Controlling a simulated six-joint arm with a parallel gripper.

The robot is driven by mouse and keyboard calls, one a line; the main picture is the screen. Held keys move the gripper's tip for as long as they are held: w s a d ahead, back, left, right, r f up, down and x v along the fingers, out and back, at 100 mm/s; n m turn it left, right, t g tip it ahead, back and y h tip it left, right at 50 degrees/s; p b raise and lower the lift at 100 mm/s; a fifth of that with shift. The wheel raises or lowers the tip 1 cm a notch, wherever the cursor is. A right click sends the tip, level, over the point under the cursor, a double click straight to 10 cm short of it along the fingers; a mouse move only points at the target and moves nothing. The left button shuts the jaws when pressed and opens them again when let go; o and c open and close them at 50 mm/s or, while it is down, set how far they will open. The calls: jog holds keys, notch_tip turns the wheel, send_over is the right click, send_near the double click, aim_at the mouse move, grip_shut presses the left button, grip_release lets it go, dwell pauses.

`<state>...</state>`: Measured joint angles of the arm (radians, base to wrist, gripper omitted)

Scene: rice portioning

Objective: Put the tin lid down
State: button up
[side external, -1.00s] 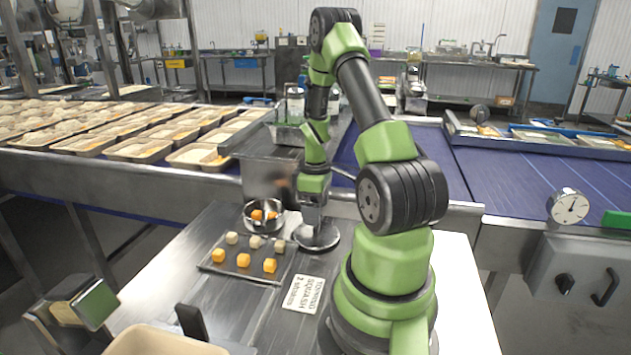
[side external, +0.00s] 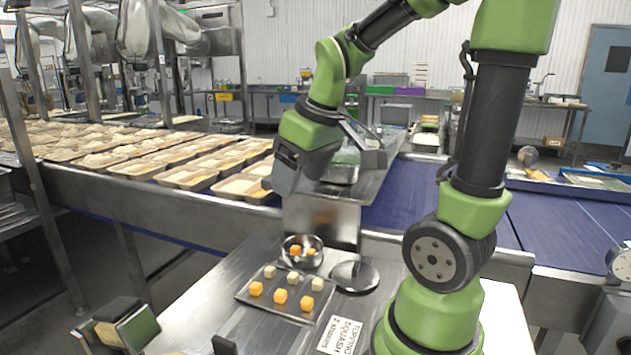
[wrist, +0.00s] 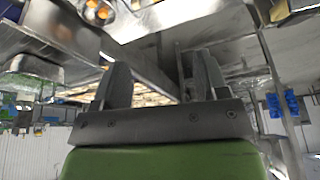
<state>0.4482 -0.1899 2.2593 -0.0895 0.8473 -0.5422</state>
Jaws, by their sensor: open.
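The tin lid (side external: 362,279), a round dark metal disc with a small knob, lies flat on the metal work table, right of the round tin. The round tin (side external: 291,252) stands uncovered with orange and pale cubes in it. My gripper (side external: 283,178) is raised well above the table and apart from the lid, near the conveyor edge. In the wrist view my gripper (wrist: 158,85) shows two grey fingers spread apart with nothing between them. The tin's cubes (wrist: 98,9) show upside down at the top of the wrist view.
Rice trays (side external: 187,176) fill the conveyor at left. The blue belt (side external: 392,208) near my arm is bare.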

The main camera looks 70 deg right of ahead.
jog(key=s+a+r+m+t+y, duration=0.1)
jog(key=s+a+r+t+y, duration=0.1)
jog(key=s+a, duration=0.4)
jog(key=shift+s+a+r+m+t+y, duration=0.15)
jog(key=shift+a+r+m+t+y, duration=0.4)
jog(key=shift+a, duration=2)
